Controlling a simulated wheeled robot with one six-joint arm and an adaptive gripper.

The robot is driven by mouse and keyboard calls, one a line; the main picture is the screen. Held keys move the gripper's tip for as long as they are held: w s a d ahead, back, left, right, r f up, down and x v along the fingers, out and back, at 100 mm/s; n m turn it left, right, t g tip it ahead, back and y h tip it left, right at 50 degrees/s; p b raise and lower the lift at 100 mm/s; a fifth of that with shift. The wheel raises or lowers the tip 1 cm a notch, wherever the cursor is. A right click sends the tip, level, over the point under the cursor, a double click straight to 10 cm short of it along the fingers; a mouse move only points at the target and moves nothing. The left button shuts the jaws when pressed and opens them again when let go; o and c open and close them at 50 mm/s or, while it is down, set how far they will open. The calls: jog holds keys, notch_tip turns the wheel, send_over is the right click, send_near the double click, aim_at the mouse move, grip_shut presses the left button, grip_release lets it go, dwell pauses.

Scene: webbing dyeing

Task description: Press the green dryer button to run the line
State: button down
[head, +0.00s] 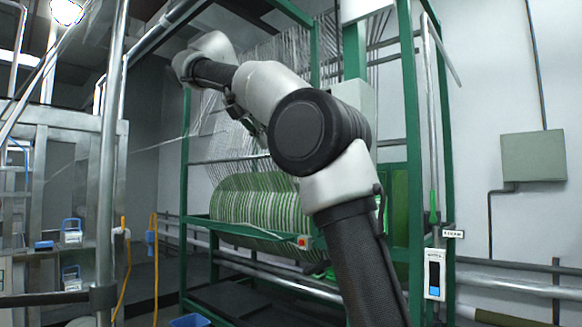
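My gripper (247,122) is a small dark shape beyond my raised arm, in front of the hanging white threads. It is too small and partly hidden to tell whether its fingers are open. I cannot make out a green dryer button for certain. A white control box (434,275) with a dark panel and a blue patch is at the right, on the green frame's post. A small red-orange button or switch (303,242) sits on the frame's front rail. My arm hides part of the machine behind it.
The green frame (415,130) holds a large roll of green and white striped webbing (250,208). Metal pipes (110,150) stand at the left. A grey wall box (533,156) hangs at the right. A blue bin (190,320) shows at the bottom edge.

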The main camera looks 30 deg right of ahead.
jog(key=d+r+x, duration=0.2)
jog(key=x, duration=1.1)
jog(key=shift+w, duration=0.35)
jog(key=shift+r, duration=0.1)
